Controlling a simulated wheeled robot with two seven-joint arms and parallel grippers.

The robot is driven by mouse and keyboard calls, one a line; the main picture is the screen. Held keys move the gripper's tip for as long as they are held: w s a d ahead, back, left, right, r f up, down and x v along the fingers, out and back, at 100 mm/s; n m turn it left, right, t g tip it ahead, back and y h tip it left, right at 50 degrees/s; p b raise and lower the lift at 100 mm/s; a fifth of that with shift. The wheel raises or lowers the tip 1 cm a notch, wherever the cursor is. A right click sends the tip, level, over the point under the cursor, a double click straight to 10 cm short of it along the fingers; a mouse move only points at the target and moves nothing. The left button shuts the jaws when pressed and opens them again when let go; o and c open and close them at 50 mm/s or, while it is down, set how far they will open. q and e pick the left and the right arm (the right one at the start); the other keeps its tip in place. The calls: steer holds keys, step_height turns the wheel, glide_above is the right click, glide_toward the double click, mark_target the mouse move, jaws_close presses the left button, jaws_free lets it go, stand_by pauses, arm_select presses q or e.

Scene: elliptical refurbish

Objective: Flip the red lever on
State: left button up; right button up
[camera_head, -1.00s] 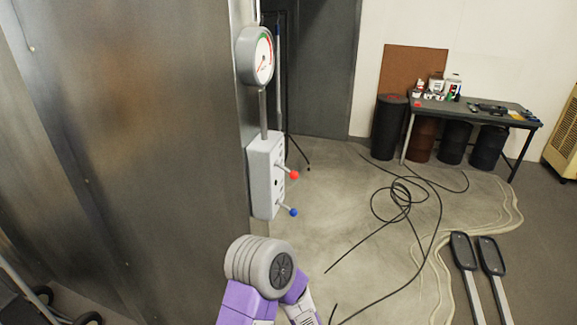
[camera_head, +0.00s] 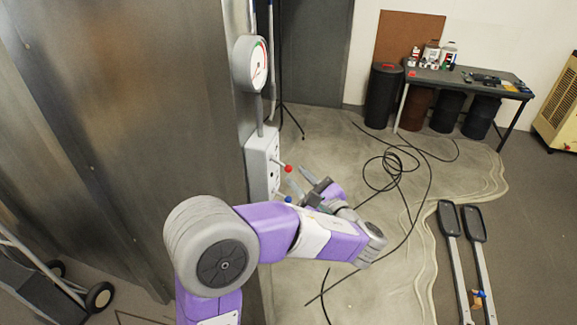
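The red lever (camera_head: 287,169) is a short rod with a red ball end. It sticks out from the upper part of the grey switch box (camera_head: 262,165) on the metal wall. My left gripper (camera_head: 298,180) is just right of and below the red ball. Its two grey fingers are spread apart with nothing between them, and it appears apart from the lever. My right gripper is not in view.
A round gauge (camera_head: 251,63) is above the box on a pipe. Black cables (camera_head: 392,170) lie on the floor. A table (camera_head: 466,82) with barrels under it stands at the back right. A hand truck (camera_head: 45,275) is at lower left.

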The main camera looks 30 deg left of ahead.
mark_target(289, 168)
arm_select(q)
steer(key=x, duration=0.5)
steer(key=shift+a, duration=0.15)
jaws_close()
